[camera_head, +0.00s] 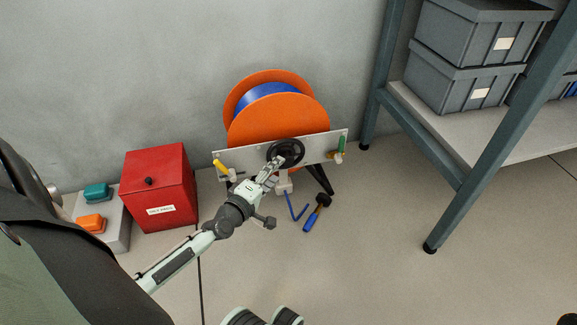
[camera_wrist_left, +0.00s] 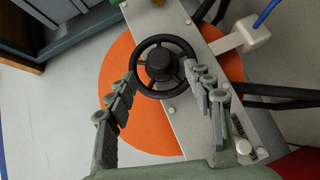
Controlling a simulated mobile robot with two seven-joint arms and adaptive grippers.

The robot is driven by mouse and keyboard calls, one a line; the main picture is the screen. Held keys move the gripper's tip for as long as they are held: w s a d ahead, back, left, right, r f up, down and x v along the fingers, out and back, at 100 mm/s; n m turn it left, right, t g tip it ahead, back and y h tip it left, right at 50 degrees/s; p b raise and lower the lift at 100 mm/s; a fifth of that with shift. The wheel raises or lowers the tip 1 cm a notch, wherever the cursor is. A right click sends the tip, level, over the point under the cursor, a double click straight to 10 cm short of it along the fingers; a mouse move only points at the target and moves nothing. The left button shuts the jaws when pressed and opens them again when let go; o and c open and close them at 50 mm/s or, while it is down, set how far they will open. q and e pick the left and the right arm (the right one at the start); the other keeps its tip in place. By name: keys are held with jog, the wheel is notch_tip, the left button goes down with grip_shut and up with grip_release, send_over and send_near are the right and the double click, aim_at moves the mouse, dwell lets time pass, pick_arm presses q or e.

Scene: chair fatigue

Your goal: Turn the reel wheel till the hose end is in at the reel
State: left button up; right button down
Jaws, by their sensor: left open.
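An orange reel (camera_head: 278,118) with blue hose (camera_head: 268,91) wound on it stands by the wall. A black reel wheel (camera_head: 287,152) is on the grey plate (camera_head: 318,144) at its front; the wheel also shows in the left wrist view (camera_wrist_left: 166,66). My left gripper (camera_head: 274,164) is open at the wheel; in the left wrist view its fingers (camera_wrist_left: 172,82) stand apart on either side of the wheel's near part. Contact cannot be told. A short blue hose end (camera_head: 292,208) hangs below a white guide block (camera_head: 284,185). My right gripper is not in view.
A red box (camera_head: 158,187) stands left of the reel, beside a grey block with teal (camera_head: 96,191) and orange (camera_head: 91,223) pieces. A shelf (camera_head: 480,127) with grey bins stands right.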

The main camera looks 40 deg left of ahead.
aim_at(286, 161)
pick_arm(q)
jog(key=shift+w+a+f+b, duration=0.1)
jog(key=shift+w+f+b, duration=0.05)
jog(key=shift+w, duration=0.75)
jog(key=shift+w+a+f+b, duration=0.1)
jog(key=shift+w+f+b, duration=0.1)
jog(key=shift+w, duration=0.75)
jog(key=shift+w+f+b, duration=0.15)
jog(key=shift+w, duration=0.75)
jog(key=c, duration=1.2)
